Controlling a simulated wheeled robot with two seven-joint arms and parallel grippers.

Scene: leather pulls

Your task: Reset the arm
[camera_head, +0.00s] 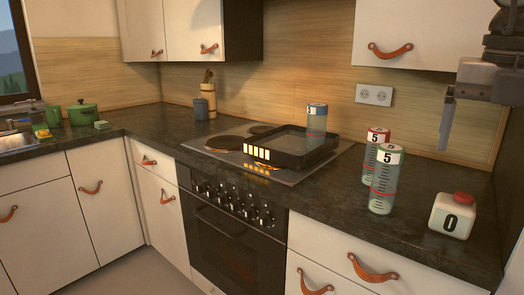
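My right gripper (446,135) hangs at the upper right, in front of the wooden back wall and above the counter. A grey finger points down from it. I see it side-on and cannot tell whether it is open or shut, and no object shows at its tip. My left gripper is not in view.
Two canisters marked 5 (385,180) (375,155) and a white container marked 0 (452,216) stand on the dark counter (330,205). A black tray (298,157) sits on the stove, with another canister (316,120) at its back.

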